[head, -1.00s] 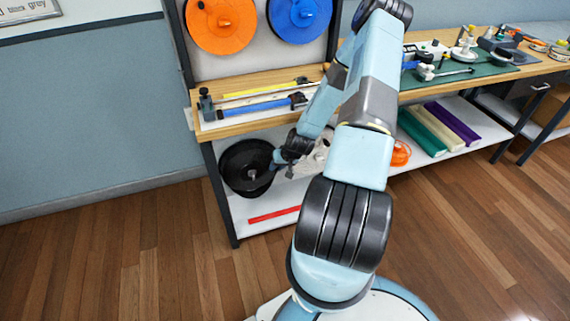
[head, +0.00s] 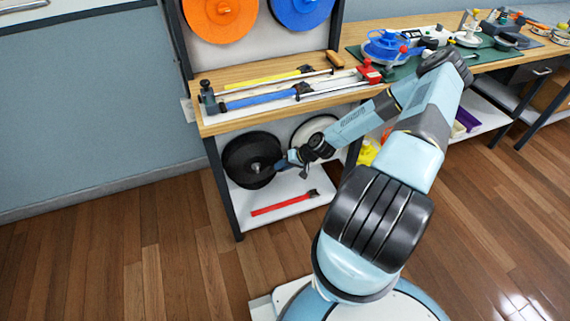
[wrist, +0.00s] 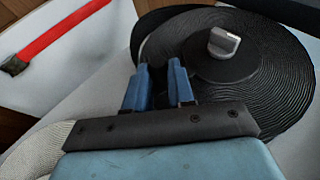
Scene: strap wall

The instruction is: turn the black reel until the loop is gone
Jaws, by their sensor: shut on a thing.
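The black reel (head: 252,160) is mounted upright at the left of the lower bay, under the wooden bench. The wrist view shows its wound black layers (wrist: 275,90) and a grey hub knob (wrist: 223,43). My gripper (head: 283,162) is at the reel's right side. In the wrist view its two blue fingers (wrist: 160,78) lie over the reel's face, left of the knob, with a narrow gap between them. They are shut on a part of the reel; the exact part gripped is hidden. I cannot make out a loose loop of strap.
A white reel (head: 312,132) is right of the black one, partly behind my arm. The wooden bench top (head: 235,124) overhangs both. Orange (head: 217,14) and blue (head: 300,8) reels hang above.

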